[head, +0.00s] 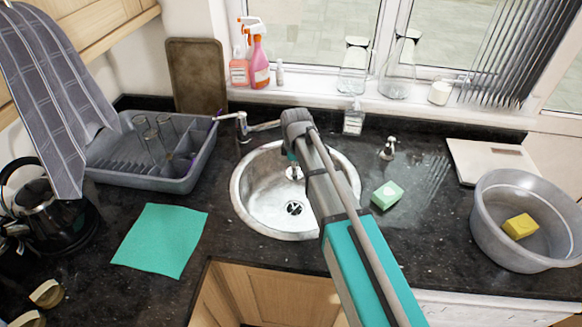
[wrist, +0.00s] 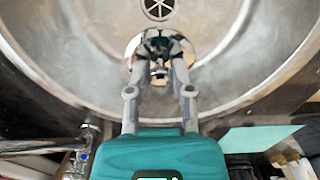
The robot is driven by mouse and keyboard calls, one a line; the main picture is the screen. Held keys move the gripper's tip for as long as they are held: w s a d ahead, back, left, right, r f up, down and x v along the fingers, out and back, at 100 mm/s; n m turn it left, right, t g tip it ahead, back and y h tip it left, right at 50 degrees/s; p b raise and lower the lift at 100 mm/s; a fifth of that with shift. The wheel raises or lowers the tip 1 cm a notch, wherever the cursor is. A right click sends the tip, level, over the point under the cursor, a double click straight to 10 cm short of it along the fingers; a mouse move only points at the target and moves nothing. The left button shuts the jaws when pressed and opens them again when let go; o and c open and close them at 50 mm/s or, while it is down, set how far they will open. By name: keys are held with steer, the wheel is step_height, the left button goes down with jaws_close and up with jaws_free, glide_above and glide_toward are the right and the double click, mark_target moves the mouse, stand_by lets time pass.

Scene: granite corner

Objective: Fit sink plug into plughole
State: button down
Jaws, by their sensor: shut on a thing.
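The round steel sink (head: 252,196) is set into the dark granite worktop. Its plughole (head: 294,208), dark with a cross-shaped grate, is uncovered, and it also shows at the top of the wrist view (wrist: 158,9). My gripper (wrist: 159,66) is shut on the sink plug (wrist: 146,46), a shiny round disc seen between and beyond the fingertips. In the head view the plug (head: 294,173) shows below the gripper, inside the bowl's outline and behind the plughole. My arm hides the right part of the sink. The plug's height above the bowl cannot be told.
The tap (head: 242,127) stands behind the sink. A grey dish rack (head: 150,176) and a teal cloth (head: 160,240) lie left. A green sponge (head: 387,195), soap bottle (head: 353,118) and grey basin (head: 492,238) with a yellow sponge (head: 520,226) are right.

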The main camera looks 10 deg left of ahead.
step_height(320, 180, down, 6)
steer(key=b, duration=0.5)
stand_by(0.4)
steer(key=shift+c, duration=2.2)
jaws_free()
step_height(320, 180, up, 7)
steer(key=p, duration=0.6)
steer(key=shift+p, duration=0.3)
steer(key=shift+d, duration=0.1)
